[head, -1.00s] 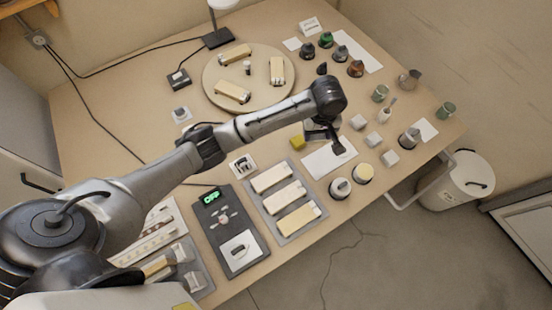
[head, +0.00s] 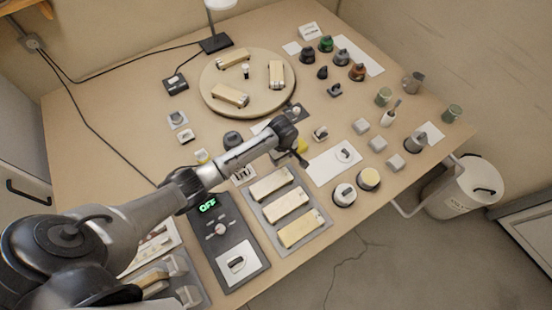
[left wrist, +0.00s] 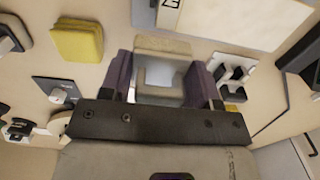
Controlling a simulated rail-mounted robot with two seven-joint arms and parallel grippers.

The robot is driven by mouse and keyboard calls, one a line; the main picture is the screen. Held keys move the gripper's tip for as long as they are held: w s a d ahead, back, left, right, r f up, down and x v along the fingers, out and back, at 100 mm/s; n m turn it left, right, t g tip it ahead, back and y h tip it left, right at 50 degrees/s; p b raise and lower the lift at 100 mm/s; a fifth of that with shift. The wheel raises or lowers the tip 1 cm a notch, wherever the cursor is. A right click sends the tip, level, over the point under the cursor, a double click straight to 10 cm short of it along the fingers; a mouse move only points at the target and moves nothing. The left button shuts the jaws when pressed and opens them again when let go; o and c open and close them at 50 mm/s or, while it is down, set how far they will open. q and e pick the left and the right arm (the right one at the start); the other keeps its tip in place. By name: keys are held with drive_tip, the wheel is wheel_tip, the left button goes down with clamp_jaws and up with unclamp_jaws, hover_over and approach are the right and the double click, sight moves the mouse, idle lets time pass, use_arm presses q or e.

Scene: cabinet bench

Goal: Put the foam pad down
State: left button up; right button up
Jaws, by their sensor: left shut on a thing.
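My left gripper (head: 300,157) is over the middle of the bench, between the white card and the tray of pale blocks in the head view. In the left wrist view, its two purple fingers (left wrist: 162,84) are shut on a pale beige pad-like thing (left wrist: 163,45) with a lighter grey-white part between the fingers. I take it to be the foam pad. In the head view I cannot make it out beneath the gripper. I cannot tell whether it touches the bench. A separate yellow pad (left wrist: 76,41) lies on the bench beside the gripper. My right gripper is not in view.
The white card (head: 322,171) and a grey tray (head: 258,205) of pale blocks lie near the gripper. A black scale-like device (head: 228,276) reads OFF. A round board (head: 214,101) stands behind. Several cups and small cubes (head: 378,144) stand at the right.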

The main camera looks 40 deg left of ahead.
use_arm(q)
drive_tip(key=a+f, duration=0.1)
drive_tip(key=w+a+f, duration=0.1)
drive_tip(key=a, duration=0.1)
drive_tip(key=shift+a+f+b, duration=0.1)
drive_tip(key=shift+a+b, duration=0.1)
drive_tip(key=shift+b, duration=0.15)
wheel_tip(320, 180, down, 4)
drive_tip(key=shift+s+r+b, duration=0.1)
drive_tip(key=shift+r+b, duration=0.1)
drive_tip(key=shift+b, duration=0.5)
drive_tip(key=shift+f, duration=0.15)
drive_tip(key=shift+f, duration=0.1)
drive_tip(key=shift+f, duration=0.1)
drive_tip(key=o, duration=0.8)
drive_tip(key=shift+o, duration=0.2)
